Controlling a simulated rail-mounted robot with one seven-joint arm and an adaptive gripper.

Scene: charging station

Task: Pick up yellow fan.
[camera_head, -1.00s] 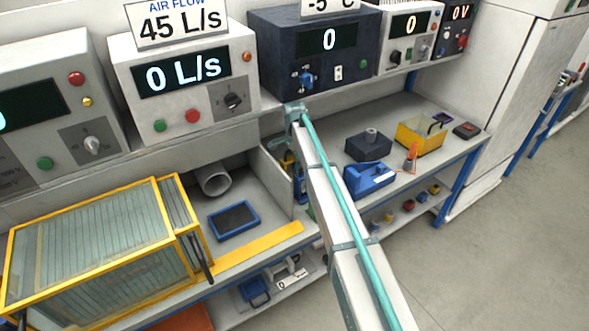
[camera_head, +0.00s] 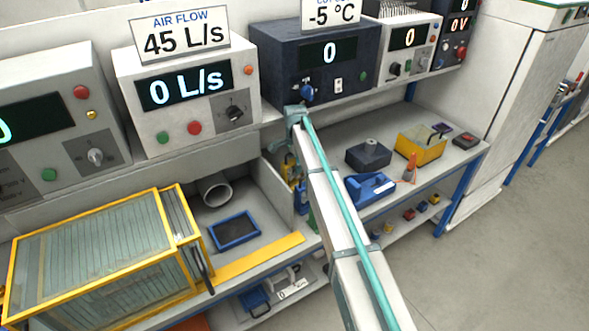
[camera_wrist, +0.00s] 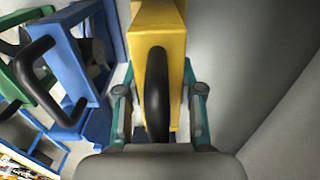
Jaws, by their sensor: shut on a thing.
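The yellow fan (camera_wrist: 173,40) stands upright in the middle of the wrist view, with a black curved handle (camera_wrist: 156,95) facing me. My gripper (camera_wrist: 160,108) has its teal fingers on either side of the fan's handle end and is shut on it. In the head view only a small part of the yellow fan (camera_head: 288,166) shows to the left of my arm; the arm hides my fingers and the contact there.
A blue fan (camera_wrist: 75,65) with a black handle stands close to the left, with a green one (camera_wrist: 28,82) beyond it. A grey wall (camera_wrist: 265,70) rises close on the right. In the head view, a yellow-framed glass box (camera_head: 95,245) stands on the left.

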